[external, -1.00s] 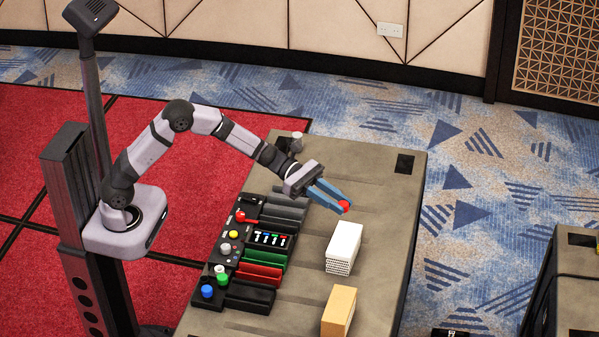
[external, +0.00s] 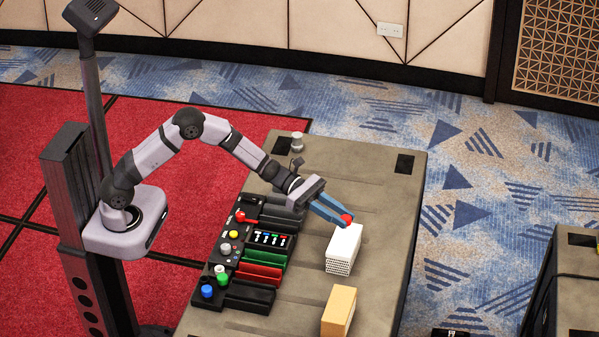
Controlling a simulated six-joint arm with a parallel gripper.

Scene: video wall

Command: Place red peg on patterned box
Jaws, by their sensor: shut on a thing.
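My gripper (external: 343,218) has blue fingers and is shut on the red peg (external: 347,218). Only the rounded red end of the peg shows at the fingertips; the rest is hidden. The patterned box (external: 341,257), white with dark dots on its near side, stands on the grey table (external: 290,310). The fingertips and peg appear at the far edge of the box's top in this view. I cannot tell whether the peg touches the box.
A tan box (external: 338,310) stands nearer the camera. Left of the patterned box are a black panel with coloured knobs (external: 222,260) and trays (external: 262,274) in black, red and green. A grey cylinder (external: 297,141) stands at the far edge. The table's right side is clear.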

